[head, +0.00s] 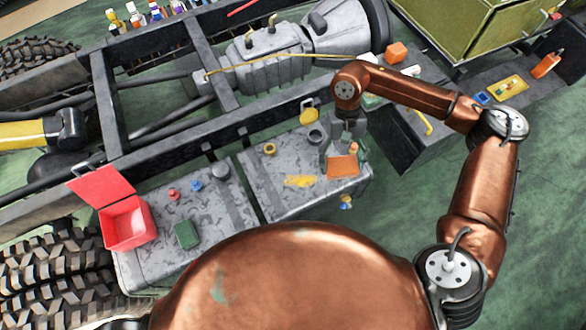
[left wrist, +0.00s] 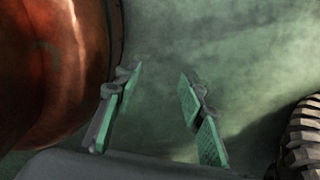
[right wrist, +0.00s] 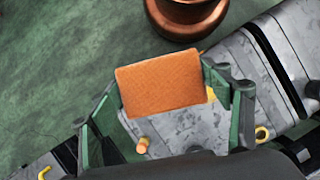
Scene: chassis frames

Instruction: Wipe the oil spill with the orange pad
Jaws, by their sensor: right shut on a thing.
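The oil spill is a yellow-orange patch (head: 300,181) on top of the right-hand grey tank (head: 270,205). The orange pad (head: 343,166) is a flat rectangle over the same tank, right of the spill. It fills the middle of the right wrist view (right wrist: 160,80). My right gripper (head: 341,155) is shut on the pad, with green fingers at its two sides. I cannot tell whether the pad touches the tank. My left gripper (left wrist: 160,75) is open and empty over the green floor; the head view does not show it.
Black frame rails run along the tanks' far side. An open red box (head: 127,222), a dark green block (head: 187,234) and small caps stand on or by the left-hand tank (head: 165,262). A small orange cylinder (right wrist: 142,145) lies near the pad. Large tyres (head: 55,265) flank the left.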

